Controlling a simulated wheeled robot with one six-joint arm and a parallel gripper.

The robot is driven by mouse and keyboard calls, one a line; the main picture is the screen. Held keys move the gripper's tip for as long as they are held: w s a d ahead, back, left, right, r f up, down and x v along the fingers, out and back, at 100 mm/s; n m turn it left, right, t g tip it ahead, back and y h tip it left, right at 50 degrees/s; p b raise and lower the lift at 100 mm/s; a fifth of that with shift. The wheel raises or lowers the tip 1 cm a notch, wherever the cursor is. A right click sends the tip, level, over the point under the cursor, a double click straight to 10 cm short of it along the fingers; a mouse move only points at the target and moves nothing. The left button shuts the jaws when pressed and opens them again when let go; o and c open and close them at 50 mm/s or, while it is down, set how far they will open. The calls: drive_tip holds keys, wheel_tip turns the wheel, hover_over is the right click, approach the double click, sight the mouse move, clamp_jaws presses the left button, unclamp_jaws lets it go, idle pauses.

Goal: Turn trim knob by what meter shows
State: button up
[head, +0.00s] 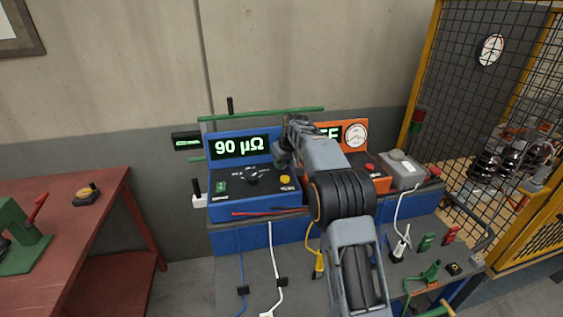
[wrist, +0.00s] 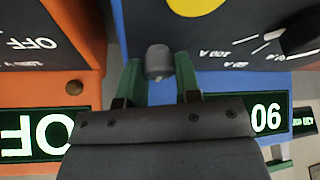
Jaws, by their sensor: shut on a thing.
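The blue meter (head: 213,175) stands on the bench and its display (head: 240,147) reads "90 µΩ" in the head view. In the wrist view, which is upside down, part of that display (wrist: 266,118) shows "90". A small grey knob (wrist: 158,60) sits between the green fingers of my gripper (wrist: 160,75), near the meter's edge. My gripper is shut on this knob. In the head view my gripper (head: 283,158) is at the right end of the blue meter and hides the knob, so its pointer setting cannot be read.
A black selector (head: 252,179) and yellow button (head: 285,180) are on the blue meter's panel. An orange unit (head: 381,184) stands close on the right, its display (wrist: 35,134) reading "OFF". A grey box (head: 403,172) is beyond it. Cables and clamps lie in front.

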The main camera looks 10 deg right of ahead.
drive_tip(key=m+h+p, duration=0.1)
drive_tip(key=m+h, duration=0.1)
drive_tip(key=m, duration=0.3)
drive_tip(key=shift+a+r+p, duration=0.1)
drive_tip(key=shift+a+p, duration=0.05)
drive_tip(key=shift+p, duration=0.2)
drive_tip(key=shift+m+h+p, duration=0.3)
drive_tip(key=shift+m+h, duration=0.25)
drive_tip(key=shift+m, duration=0.85)
drive_tip(key=shift+m+h+p, duration=0.3)
drive_tip(key=shift+m+h, duration=0.25)
drive_tip(key=shift+m, duration=0.85)
drive_tip(key=o, duration=0.9)
drive_tip(key=shift+o, duration=0.2)
drive_tip(key=b+v, duration=0.1)
drive_tip(key=v, duration=1.2)
drive_tip(key=shift+w+r, duration=0.15)
drive_tip(key=shift+r, duration=0.3)
